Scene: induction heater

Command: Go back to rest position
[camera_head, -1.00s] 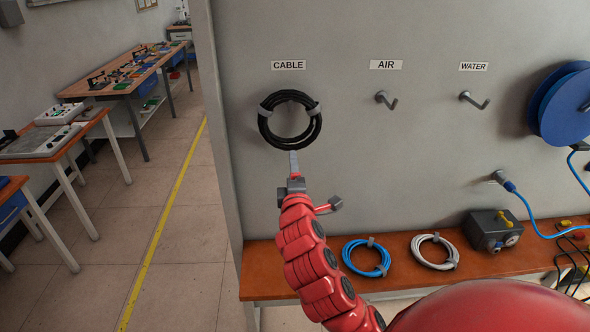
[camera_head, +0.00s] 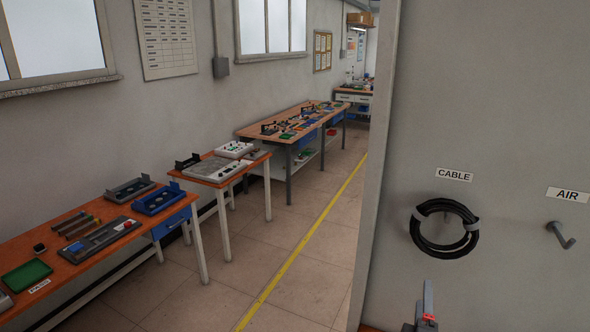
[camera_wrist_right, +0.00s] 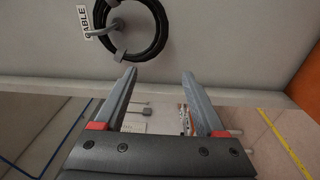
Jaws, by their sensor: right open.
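My right gripper (camera_head: 427,303) shows at the bottom of the head view, in front of the wall panel and below the coiled black cable (camera_head: 444,228). In the right wrist view the gripper (camera_wrist_right: 160,82) is open, with nothing between its two fingers. The black cable hangs on the hook under the CABLE label (camera_head: 454,174); it also shows at the top of the right wrist view (camera_wrist_right: 157,25), beyond the fingertips and apart from them. My left gripper is in neither view.
An empty AIR hook (camera_head: 560,234) is at the right of the panel (camera_head: 480,90). Workbenches with trays and parts line the left wall, the nearest bench (camera_head: 60,262) at lower left. The floor aisle with the yellow line (camera_head: 305,242) is clear.

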